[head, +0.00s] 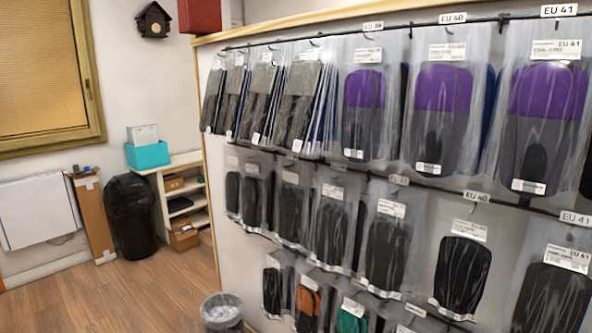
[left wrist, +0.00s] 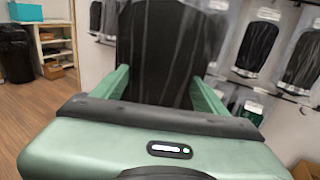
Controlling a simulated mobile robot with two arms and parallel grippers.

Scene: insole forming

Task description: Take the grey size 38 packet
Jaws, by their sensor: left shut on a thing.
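My left gripper (left wrist: 165,92) shows in the left wrist view, its green fingers on either side of a clear plastic packet (left wrist: 160,50) with a dark insole inside. It is shut on this packet, which hangs upright in front of the camera; no size label on it is readable. In the head view neither gripper shows. Grey-topped packets (head: 303,80) hang at the left of the top row of the wall rack. Their size tag cannot be read.
Purple-and-grey packets (head: 444,95) hang on the top row under EU 39, EU 40 and EU 41 tags. Black packets (head: 385,240) fill the row below. A bin (head: 222,312) stands near the rack; the wooden floor (head: 155,290) at left is clear.

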